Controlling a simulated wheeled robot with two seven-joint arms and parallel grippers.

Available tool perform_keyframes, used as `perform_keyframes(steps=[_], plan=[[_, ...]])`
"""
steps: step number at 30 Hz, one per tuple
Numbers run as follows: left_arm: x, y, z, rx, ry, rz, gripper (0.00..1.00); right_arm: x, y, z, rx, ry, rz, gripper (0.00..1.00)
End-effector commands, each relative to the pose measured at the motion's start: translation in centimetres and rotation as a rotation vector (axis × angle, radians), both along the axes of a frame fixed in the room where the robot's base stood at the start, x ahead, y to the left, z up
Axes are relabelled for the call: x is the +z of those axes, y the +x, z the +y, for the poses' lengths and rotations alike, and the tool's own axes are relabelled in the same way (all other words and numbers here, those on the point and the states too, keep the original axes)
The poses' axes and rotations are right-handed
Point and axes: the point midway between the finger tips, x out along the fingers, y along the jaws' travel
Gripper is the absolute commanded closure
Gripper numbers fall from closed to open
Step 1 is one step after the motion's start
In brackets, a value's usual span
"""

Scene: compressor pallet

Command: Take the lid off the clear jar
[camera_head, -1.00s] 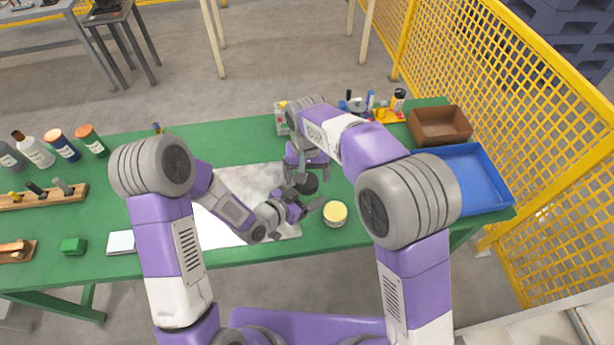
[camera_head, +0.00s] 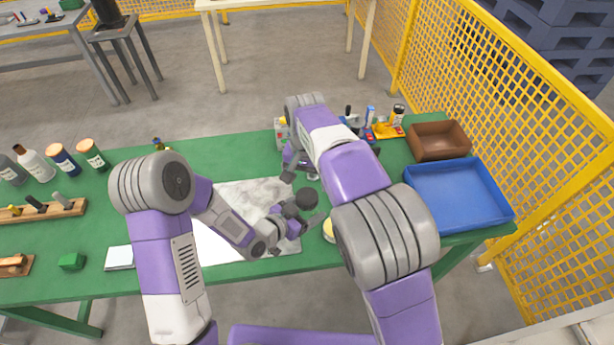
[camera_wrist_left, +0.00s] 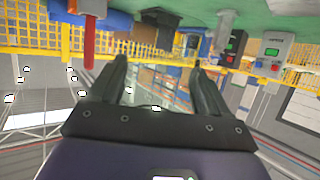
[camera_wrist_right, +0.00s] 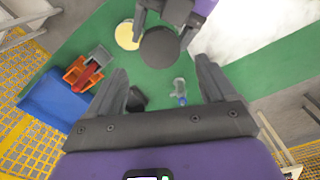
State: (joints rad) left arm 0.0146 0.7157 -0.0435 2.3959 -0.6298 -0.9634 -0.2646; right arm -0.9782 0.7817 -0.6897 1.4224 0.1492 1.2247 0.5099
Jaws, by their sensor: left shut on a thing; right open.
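A dark round lid (camera_head: 306,198) shows in the head view at the fingers of my left gripper (camera_head: 303,213). In the right wrist view the lid (camera_wrist_right: 160,47) is seen from above, beside the left fingers. The clear jar's body cannot be made out; the lid and fingers cover that spot. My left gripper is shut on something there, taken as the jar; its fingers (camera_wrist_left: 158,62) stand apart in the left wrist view. My right gripper (camera_head: 300,172) is open and empty, apart from the lid, partly hidden by its arm. Its fingers (camera_wrist_right: 161,68) show open above the table.
A pale yellow-topped round container (camera_head: 329,231) stands close to the right of the left gripper. A blue tray (camera_head: 458,222) and brown box (camera_head: 440,154) are at the right. Bottles (camera_head: 63,160) and a wooden rack (camera_head: 70,208) stand left.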

Motion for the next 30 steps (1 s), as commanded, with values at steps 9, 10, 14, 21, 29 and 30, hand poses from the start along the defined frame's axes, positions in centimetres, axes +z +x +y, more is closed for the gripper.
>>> perform_keyframes(steps=[9,10,14,21,29,30], plan=[[0.0,0.0,0.0,0.0,0.0,-0.001,1.0,-5.0,0.0,-0.1,0.001,-0.003,0.002,0.16],[0.0,0.0,0.0,0.0,-0.001,-0.001,1.0,-5.3,0.0,-0.1,0.001,-0.002,0.002,0.16],[0.0,0.0,0.0,0.0,-0.001,-0.001,1.0,-6.3,0.0,-0.1,0.001,-0.002,0.001,0.16],[0.0,0.0,0.0,0.0,-0.001,-0.001,1.0,-6.7,0.0,-0.1,0.001,-0.001,0.0,0.16],[0.0,0.0,0.0,0.0,-0.001,-0.001,1.0,-6.6,0.0,-0.1,0.002,-0.001,0.0,0.42],[0.0,0.0,0.0,0.0,-0.001,-0.001,1.0,-6.6,0.0,-0.1,0.002,-0.001,0.0,0.48]])
